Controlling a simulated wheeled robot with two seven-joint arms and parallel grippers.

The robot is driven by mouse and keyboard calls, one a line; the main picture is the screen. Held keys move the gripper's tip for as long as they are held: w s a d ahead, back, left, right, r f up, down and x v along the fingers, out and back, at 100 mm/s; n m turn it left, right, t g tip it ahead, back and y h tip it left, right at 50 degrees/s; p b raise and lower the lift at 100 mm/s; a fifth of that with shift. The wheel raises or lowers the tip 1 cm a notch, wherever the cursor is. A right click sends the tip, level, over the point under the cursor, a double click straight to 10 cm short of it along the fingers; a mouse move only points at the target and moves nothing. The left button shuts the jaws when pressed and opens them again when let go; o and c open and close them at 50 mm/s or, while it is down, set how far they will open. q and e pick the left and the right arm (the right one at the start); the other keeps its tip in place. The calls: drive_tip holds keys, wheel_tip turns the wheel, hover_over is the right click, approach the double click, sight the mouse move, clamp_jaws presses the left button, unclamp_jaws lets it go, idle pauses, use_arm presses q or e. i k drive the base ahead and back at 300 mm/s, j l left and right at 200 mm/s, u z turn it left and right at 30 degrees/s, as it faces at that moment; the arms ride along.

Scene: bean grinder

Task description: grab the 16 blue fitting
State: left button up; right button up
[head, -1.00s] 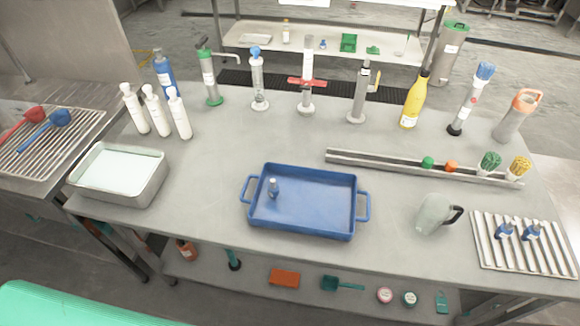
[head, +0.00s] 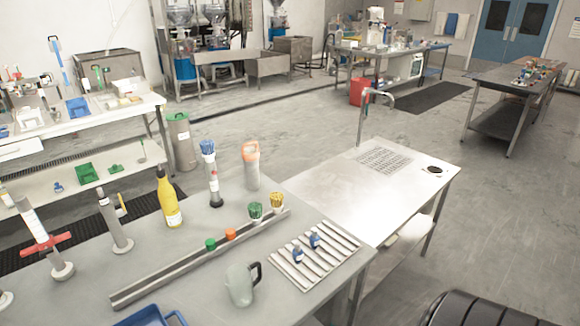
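Two small blue fittings stand on the ribbed metal rack at the right end of the near table in the head view. The left fitting (head: 297,254) and the right fitting (head: 314,239) are close together and apart from each other. Any number on them is too small to read. The blue tray (head: 150,318) is mostly cut off at the bottom edge, and its inside is out of view. Neither of my grippers is in view.
A pitcher (head: 240,287) stands left of the ribbed rack (head: 335,262). A metal rail (head: 160,285), a yellow bottle (head: 168,202) and brushes stand behind. A sink table (head: 420,188) adjoins on the right. Open floor (head: 510,220) lies beyond it.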

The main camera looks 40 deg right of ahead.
sight(314, 238)
drive_tip(key=z, duration=1.55)
